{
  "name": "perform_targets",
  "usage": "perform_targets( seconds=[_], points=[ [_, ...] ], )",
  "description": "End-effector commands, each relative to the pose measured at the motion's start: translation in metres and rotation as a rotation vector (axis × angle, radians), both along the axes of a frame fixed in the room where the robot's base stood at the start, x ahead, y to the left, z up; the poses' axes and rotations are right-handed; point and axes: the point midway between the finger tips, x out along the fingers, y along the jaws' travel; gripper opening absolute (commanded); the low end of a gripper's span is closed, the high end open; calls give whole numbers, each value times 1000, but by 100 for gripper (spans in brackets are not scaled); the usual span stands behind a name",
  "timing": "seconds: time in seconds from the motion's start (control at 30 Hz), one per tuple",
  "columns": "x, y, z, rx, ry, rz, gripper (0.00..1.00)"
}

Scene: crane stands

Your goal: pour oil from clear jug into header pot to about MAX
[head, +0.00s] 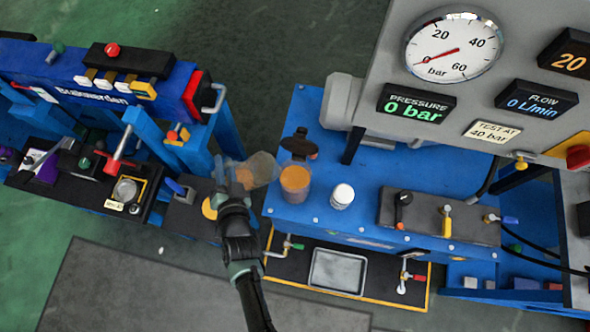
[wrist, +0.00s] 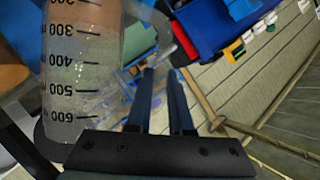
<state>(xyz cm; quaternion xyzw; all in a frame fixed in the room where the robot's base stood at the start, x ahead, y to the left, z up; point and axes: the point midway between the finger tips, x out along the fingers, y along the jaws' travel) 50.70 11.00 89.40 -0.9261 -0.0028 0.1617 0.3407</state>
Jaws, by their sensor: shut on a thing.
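The clear jug (head: 262,166) is held over the gap between the two benches, leaning to the right toward the header pot. Amber oil (head: 244,179) shows inside it. The header pot (head: 295,184) stands on the blue bench with amber oil in it and its dark lid (head: 298,146) swung open. I cannot make out its MAX mark or any stream. My gripper (head: 228,192) is shut on the jug from its near side.
A white-capped container (head: 342,196) stands right of the pot. A grey gauge panel (head: 375,60) rises behind at the right. An empty metal tray (head: 338,271) lies below the bench front. The left blue stand (head: 120,100) carries levers and small parts.

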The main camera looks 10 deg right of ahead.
Motion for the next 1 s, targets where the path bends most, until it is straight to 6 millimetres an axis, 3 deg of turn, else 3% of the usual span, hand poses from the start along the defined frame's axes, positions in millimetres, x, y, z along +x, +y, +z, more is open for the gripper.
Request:
perform_targets(
  seconds=[1.0],
  points=[
    [3, 26, -37, -234, 32, -3, 0]
  ],
)
